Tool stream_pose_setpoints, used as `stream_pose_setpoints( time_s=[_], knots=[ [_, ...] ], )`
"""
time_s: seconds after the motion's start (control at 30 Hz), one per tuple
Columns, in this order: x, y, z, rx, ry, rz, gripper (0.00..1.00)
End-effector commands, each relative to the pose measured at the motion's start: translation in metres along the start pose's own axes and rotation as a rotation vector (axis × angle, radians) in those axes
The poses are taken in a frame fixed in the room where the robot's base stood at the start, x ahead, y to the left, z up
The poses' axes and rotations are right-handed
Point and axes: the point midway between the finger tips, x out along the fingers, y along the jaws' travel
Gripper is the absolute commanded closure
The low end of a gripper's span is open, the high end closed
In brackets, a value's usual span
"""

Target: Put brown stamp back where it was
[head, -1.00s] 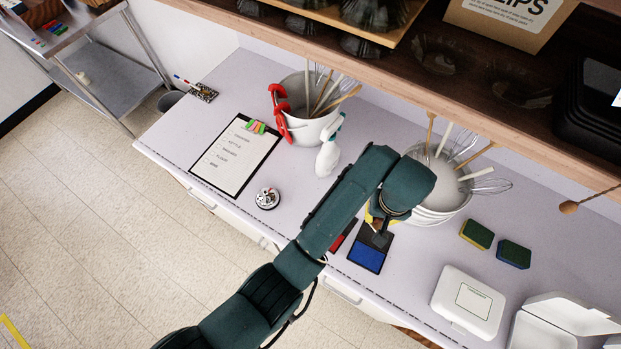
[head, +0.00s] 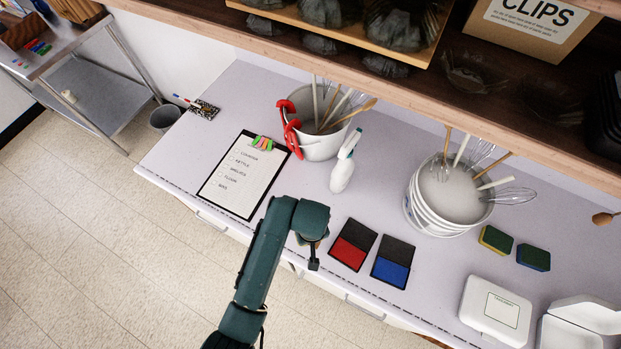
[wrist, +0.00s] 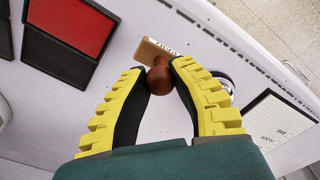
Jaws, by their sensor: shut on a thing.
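The brown stamp (wrist: 160,78) shows in the wrist view as a round brown knob with a tan block beyond it that bears partly visible lettering. My gripper (wrist: 161,69), with yellow-backed fingers, is shut on the knob. I cannot tell whether the block touches the counter. In the head view my arm hides the stamp and most of the gripper, left of the red ink pad (head: 351,252). The blue ink pad (head: 392,273) lies to the right of the red one. Both pads are open, with dark lids.
A clipboard (head: 243,177) lies to the left of my arm; a white spray bottle (head: 343,172) stands behind. Buckets of utensils, one at left (head: 318,146) and one at right (head: 420,217), stand along the wall. A bell (wrist: 226,84) is partly hidden behind a finger.

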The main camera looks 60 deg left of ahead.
Motion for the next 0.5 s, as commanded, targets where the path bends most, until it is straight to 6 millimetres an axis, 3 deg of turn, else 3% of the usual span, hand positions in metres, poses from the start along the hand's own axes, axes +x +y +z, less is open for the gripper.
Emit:
stream_pose_setpoints(
  time_s=[0.2,0.5],
  knots=[
    [0.034,0.0,0.002,0.001,-0.001,-0.001,1.0],
    [0.037,-0.001,0.003,0.001,-0.001,-0.001,1.0]
  ],
)
